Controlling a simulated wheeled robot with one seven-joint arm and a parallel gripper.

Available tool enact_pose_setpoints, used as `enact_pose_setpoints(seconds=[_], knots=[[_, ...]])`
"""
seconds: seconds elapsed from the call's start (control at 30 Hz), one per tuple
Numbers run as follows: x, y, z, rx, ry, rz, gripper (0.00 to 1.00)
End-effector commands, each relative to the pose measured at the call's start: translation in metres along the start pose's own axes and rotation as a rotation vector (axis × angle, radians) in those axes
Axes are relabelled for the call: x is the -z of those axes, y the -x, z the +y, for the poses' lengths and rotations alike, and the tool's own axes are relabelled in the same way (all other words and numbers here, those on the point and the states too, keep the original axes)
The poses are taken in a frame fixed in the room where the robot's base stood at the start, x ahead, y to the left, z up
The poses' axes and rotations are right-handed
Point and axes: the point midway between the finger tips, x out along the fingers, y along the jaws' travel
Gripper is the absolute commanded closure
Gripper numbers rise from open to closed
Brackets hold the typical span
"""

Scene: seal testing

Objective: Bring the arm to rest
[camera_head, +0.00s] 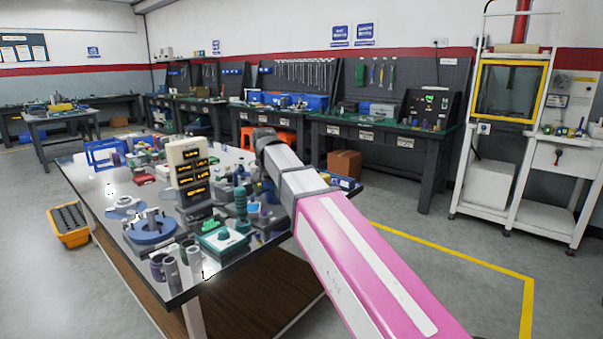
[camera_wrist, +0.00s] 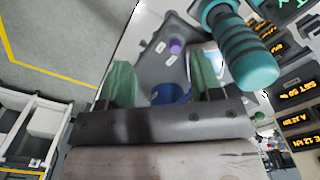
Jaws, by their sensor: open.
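My arm (camera_head: 340,235), with a pink and white link, reaches from the lower right over the right part of the metal-topped table (camera_head: 98,203). My gripper (camera_wrist: 162,82) shows in the wrist view with its two green fingers apart and nothing clearly held between them. In the head view I cannot make out the fingers. A teal ribbed post (camera_wrist: 245,55) stands close to the right finger in the wrist view; it appears in the head view (camera_head: 241,210) left of my arm. I cannot tell whether they touch.
A display tower (camera_head: 187,165) with orange readouts and a blue round fixture (camera_head: 152,230) stand on the crowded table. An orange bin (camera_head: 70,225) is on the floor to the left. A white test rig (camera_head: 508,100) stands right. Floor inside the yellow line (camera_head: 455,256) looks open.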

Motion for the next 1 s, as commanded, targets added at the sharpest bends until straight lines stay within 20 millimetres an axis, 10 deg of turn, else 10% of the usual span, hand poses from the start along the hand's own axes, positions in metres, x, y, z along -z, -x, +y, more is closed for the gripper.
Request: enact_pose_setpoints(seconds=[0.47, 1.0], knots=[[-0.021, -0.155, 0.129, -0.001, -0.024, -0.002, 0.41], [-0.111, -0.305, 0.268, 0.0, -0.049, 0.001, 0.41]])
